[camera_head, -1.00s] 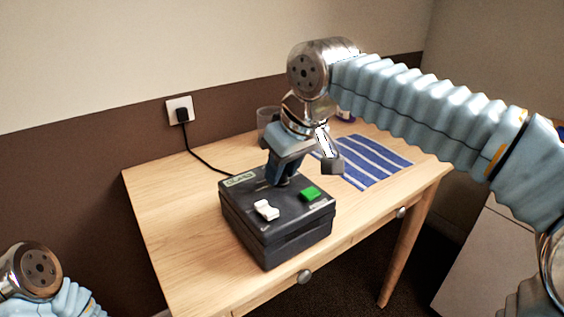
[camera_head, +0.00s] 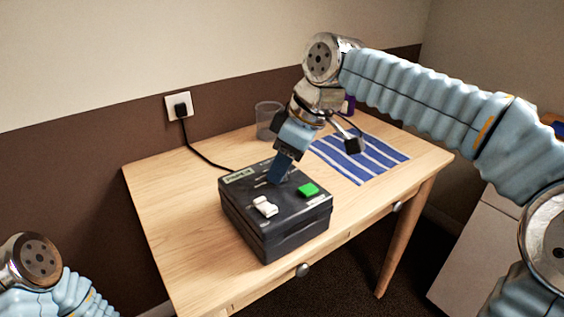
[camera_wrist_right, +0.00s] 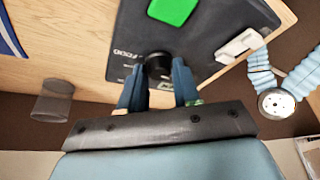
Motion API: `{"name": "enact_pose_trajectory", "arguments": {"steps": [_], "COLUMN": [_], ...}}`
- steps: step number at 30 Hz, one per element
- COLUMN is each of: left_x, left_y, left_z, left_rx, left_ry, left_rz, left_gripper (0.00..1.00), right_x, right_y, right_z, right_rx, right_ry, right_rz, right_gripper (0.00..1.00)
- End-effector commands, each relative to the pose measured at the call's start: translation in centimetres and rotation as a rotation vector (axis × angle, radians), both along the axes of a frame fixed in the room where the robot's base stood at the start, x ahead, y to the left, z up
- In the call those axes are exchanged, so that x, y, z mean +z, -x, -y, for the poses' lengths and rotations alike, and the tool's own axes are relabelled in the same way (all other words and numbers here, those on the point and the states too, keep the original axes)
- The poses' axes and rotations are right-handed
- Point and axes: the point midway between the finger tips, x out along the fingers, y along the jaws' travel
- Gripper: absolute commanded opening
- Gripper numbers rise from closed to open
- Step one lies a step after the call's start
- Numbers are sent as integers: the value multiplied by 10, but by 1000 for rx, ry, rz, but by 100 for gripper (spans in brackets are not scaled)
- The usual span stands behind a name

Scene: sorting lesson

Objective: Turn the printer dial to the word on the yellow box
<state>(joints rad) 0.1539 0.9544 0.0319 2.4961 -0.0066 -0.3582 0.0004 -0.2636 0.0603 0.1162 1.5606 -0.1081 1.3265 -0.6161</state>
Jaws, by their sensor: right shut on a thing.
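The printer (camera_head: 290,240) is a dark grey box on the table, with a green button (camera_head: 308,189), a white switch (camera_head: 265,206) and a pale label (camera_head: 239,175) on top. My right gripper (camera_head: 277,178) reaches down to its top. In the right wrist view the gripper (camera_wrist_right: 157,88) is shut on the black round dial (camera_wrist_right: 157,62), one finger on each side. The word FOOD (camera_wrist_right: 126,52) is printed beside the dial. Other marks there are partly hidden, and I cannot tell where the dial points. I see no yellow box. My left gripper is out of view.
A clear cup (camera_head: 268,121) stands behind the printer. A blue striped mat (camera_head: 362,158) lies to the right, with a purple thing (camera_head: 348,104) behind it, partly hidden by my arm. A black cable runs from the wall socket (camera_head: 179,105). The table's left side is clear.

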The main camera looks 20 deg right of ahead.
Motion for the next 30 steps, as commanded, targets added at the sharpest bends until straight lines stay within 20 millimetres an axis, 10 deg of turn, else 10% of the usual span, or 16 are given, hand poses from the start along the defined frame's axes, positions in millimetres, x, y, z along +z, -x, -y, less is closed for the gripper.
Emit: {"name": "enact_pose_trajectory", "arguments": {"steps": [10, 11, 15, 30], "left_x": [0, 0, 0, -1], "left_y": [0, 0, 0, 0], "left_z": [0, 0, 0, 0], "left_rx": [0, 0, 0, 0], "left_ry": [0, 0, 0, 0], "left_rz": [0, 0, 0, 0], "left_gripper": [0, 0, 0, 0], "right_x": [-2, -2, -2, 24], "right_y": [1, 1, 0, 5], "right_z": [0, 0, 0, 8], "right_rx": [4, 4, 3, 1], "right_ry": [3, 3, 2, -1], "right_rz": [-7, -7, -5, 3], "right_gripper": [1, 33, 55, 55]}}
